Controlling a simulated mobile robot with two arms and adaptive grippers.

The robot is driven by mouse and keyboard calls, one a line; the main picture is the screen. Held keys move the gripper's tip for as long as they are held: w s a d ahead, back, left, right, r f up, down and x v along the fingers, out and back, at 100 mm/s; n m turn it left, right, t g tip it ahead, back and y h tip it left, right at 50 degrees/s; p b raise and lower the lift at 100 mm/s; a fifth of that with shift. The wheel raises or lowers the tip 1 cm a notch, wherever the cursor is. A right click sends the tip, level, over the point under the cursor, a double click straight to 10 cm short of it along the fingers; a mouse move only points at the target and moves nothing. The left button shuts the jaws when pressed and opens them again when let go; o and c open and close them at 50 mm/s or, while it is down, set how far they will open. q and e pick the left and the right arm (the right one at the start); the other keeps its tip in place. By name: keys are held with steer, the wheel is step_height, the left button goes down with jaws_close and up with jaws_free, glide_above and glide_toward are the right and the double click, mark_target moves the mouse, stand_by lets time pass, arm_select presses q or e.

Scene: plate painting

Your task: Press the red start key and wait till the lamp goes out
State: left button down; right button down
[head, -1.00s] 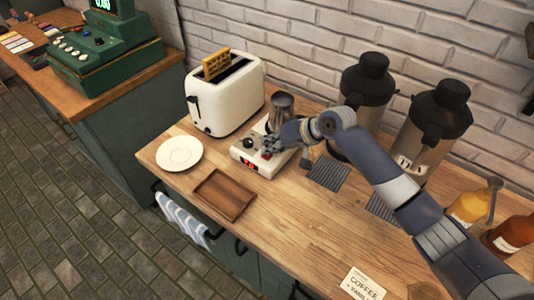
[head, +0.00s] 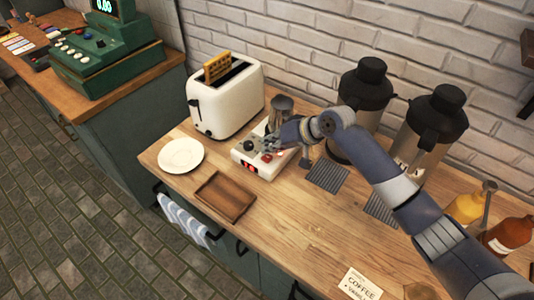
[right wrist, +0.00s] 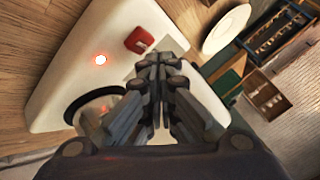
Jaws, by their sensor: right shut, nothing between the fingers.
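A white machine (head: 262,170) with a metal cup on it stands on the wooden counter. It has a red key (head: 267,157), a dark knob (head: 249,145) and a small red-lit display (head: 249,167). My left gripper is not in view.
A cream toaster (head: 225,100) with a waffle-like slice stands behind left. A white plate (head: 181,155) and a wooden tray (head: 225,196) lie left and in front. Two dark-lidded flasks (head: 365,90) stand right behind.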

mark_target(269, 155)
step_height(269, 155, up, 5)
steer(key=p, duration=0.5)
stand_by(0.5)
stand_by(0.5)
